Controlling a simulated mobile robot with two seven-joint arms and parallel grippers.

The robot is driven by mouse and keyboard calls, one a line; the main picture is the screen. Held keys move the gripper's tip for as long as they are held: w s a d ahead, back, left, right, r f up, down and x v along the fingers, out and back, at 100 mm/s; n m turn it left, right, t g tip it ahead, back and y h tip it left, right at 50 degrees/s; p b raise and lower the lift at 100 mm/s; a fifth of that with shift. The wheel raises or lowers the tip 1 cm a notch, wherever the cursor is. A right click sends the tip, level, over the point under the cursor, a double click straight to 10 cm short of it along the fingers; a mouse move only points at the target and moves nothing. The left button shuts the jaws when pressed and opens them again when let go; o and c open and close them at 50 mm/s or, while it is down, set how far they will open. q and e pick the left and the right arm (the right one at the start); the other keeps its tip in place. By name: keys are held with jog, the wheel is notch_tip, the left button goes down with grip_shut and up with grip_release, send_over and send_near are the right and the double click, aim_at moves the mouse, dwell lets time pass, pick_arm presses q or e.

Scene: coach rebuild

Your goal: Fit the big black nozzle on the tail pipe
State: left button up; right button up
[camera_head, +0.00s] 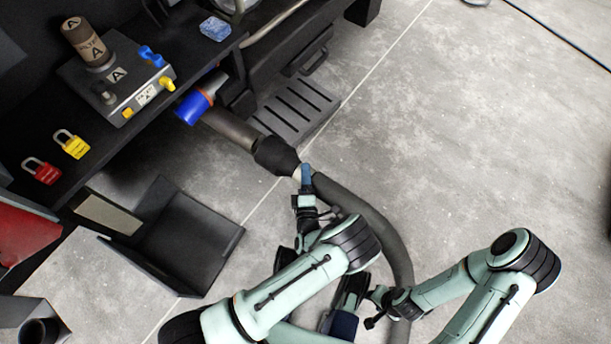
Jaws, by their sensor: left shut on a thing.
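The big black nozzle (275,156) is on the end of a thick grey hose (384,228). My left gripper (305,175) is shut at the nozzle's narrow rear end, where the hose begins. The tail pipe (231,129) is a brown-grey metal tube that comes out from under the black shelf. The nozzle's wide mouth lines up with the pipe's lower end in the picture. I cannot tell whether it is around the pipe or only in front of it.
A blue and orange piece (201,98) is by the pipe's upper end. The black shelf (110,150) carries a control box (115,85), a yellow padlock (73,147) and a red padlock (43,173). An open black box (190,240) stands at left. Floor at right is clear.

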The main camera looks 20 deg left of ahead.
aim_at(291, 167)
pick_arm(q)
jog(key=shift+a+r, duration=0.15)
jog(key=shift+a, duration=0.05)
jog(key=shift+w, duration=0.1)
dwell(0.6)
jog(key=shift+w+a+p, duration=0.3)
jog(key=shift+a, duration=0.6)
jog(key=shift+a, duration=0.1)
dwell(0.5)
jog(key=shift+w+a, duration=0.25)
jog(key=shift+a, duration=0.4)
jog(key=shift+w+a, duration=0.25)
jog(key=shift+a, duration=0.4)
jog(key=shift+w+a, duration=0.25)
jog(key=shift+a, duration=0.45)
jog(key=shift+w+a, duration=0.25)
jog(key=shift+a, duration=0.4)
